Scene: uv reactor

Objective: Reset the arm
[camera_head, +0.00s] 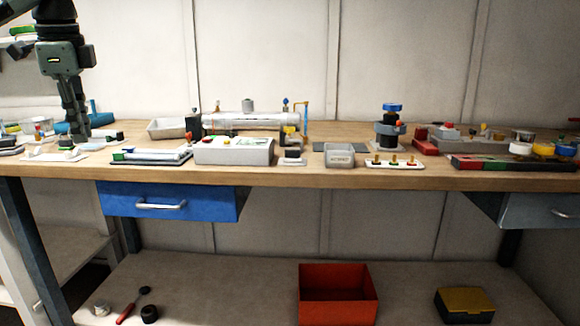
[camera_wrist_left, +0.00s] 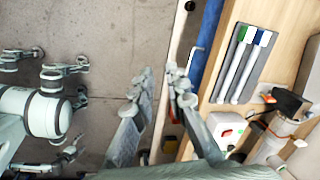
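My left gripper (camera_head: 75,132) hangs pointing down over the left part of the workbench (camera_head: 290,180) in the head view, its fingers close in front of items there. In the left wrist view my left gripper (camera_wrist_left: 160,72) shows two grey fingers with a clear gap between the tips and nothing held. The bench edge and the blue drawer front (camera_wrist_left: 208,45) lie beyond the fingers. My right gripper is not recognisable in either view.
A white control box (camera_head: 234,150), a tube apparatus (camera_head: 240,120) and a grey bin (camera_head: 340,155) stand on the bench. The blue drawer (camera_head: 165,203) looks shut. A red bin (camera_head: 338,293) and a yellow-lidded box (camera_head: 465,304) are on the lower shelf.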

